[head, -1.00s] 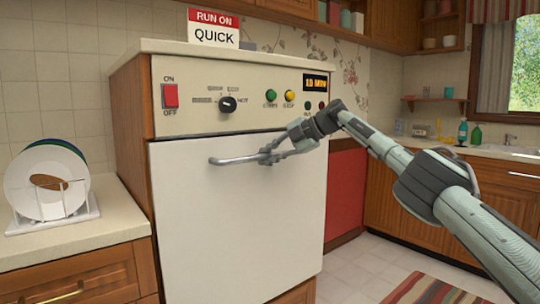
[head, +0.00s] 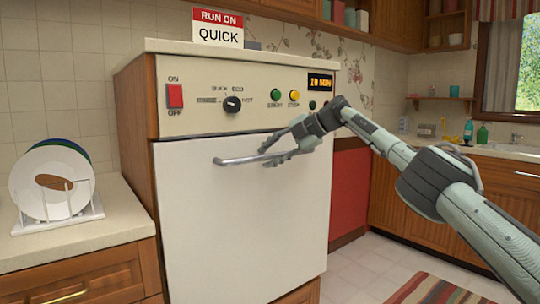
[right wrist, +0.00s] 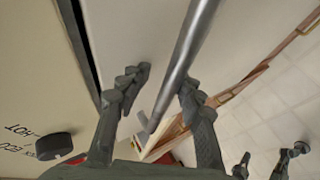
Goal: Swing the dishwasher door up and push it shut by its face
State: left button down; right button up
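The dishwasher door (head: 240,220) is a white upright panel. It stands at or very near its frame, under the control panel (head: 200,112). In the right wrist view a dark gap shows along the edge of the door (right wrist: 130,30). A grey bar handle (head: 235,160) crosses its top; it also shows in the right wrist view (right wrist: 187,45). My right gripper (head: 268,156) is at the handle's right part. Its fingers are apart, one on each side of the bar in the right wrist view (right wrist: 163,88), and do not clamp it.
A dish rack (head: 60,220) with plates stands on the left counter (head: 120,215). A "RUN ON QUICK" sign (head: 218,28) sits on top of the dishwasher. The knob (head: 232,104) and buttons are just above the door. A striped rug (head: 440,290) lies on the floor at right.

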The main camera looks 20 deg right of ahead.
jog(key=shift+f, duration=0.1)
jog(key=v, duration=1.2)
